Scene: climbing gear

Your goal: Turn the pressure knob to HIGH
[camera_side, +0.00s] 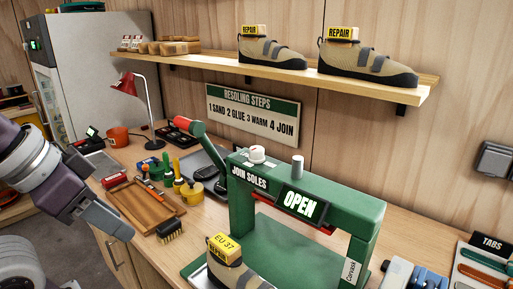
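The green press (262,178) stands on the bench, marked JOIN SOLES, with a lit sign reading OPEN (299,204). A white round knob (257,154) sits on top of its beam near the left end. Its pointer and any HIGH mark are too small to read. A shoe (232,272) with a yellow EU 37 tag is at the front of the press. My gripper (124,233) is at the left, above the bench's front edge and well apart from the knob. Its fingers cannot be made out clearly.
A grey cylinder (297,166) stands right of the knob on the beam. A red-tipped lever (169,130) sticks out up and left from the press. A wooden tray (146,205), bottles and brushes lie between my arm and the press. A shelf (290,72) with shoes hangs above.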

